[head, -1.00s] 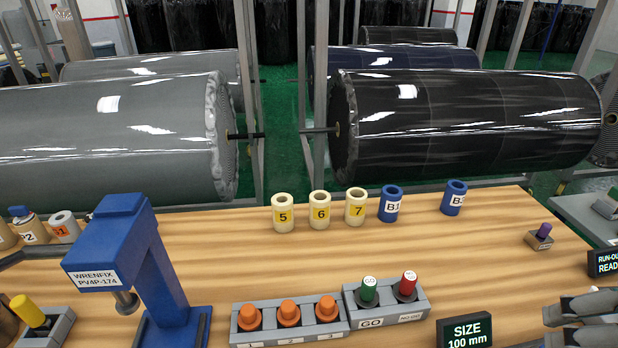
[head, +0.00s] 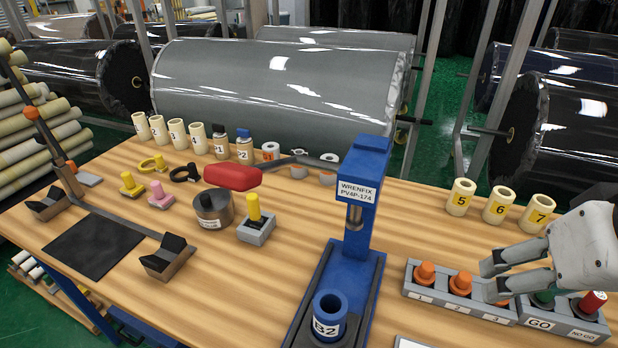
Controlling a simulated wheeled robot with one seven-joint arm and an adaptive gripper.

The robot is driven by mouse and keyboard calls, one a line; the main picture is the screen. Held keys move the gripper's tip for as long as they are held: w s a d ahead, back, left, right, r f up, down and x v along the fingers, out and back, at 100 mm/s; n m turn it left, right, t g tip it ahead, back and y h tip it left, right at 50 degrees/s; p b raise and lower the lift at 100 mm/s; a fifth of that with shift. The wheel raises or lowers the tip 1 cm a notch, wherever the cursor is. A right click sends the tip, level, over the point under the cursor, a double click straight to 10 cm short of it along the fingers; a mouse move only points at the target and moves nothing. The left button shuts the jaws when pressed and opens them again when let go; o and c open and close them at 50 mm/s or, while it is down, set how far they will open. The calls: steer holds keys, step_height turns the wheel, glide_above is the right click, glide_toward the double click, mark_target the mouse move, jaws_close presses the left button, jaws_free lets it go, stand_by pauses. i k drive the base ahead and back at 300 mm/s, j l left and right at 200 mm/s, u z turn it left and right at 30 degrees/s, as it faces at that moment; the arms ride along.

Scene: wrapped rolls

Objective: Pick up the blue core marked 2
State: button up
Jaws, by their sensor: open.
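A blue core labelled B2 (head: 328,306) stands upright on the base of the blue press (head: 364,250), in front of its column. Its open top faces up and its white label faces me. The press carries the label WRENFIX PV4P-174. My gripper (head: 491,280) is open and seems empty, to the right of the core and apart from it. In the picture its fingers overlap the numbered grey block. I cannot tell how high it is above that block.
The grey block (head: 462,301) holds orange knobs, beside the GO and NO GO gauges. Cream cores (head: 499,206) stand behind it. A red-handled arm (head: 232,177), a dark cylinder and a yellow-topped piece stand left of the press.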

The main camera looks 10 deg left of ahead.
mark_target(330, 305)
steer(key=u, duration=0.7)
steer(key=k+j, duration=0.2)
steer(key=j, duration=0.15)
steer(key=k+j, duration=0.2)
steer(key=j, duration=0.15)
steer(key=k+j, duration=0.2)
steer(key=j, duration=0.2)
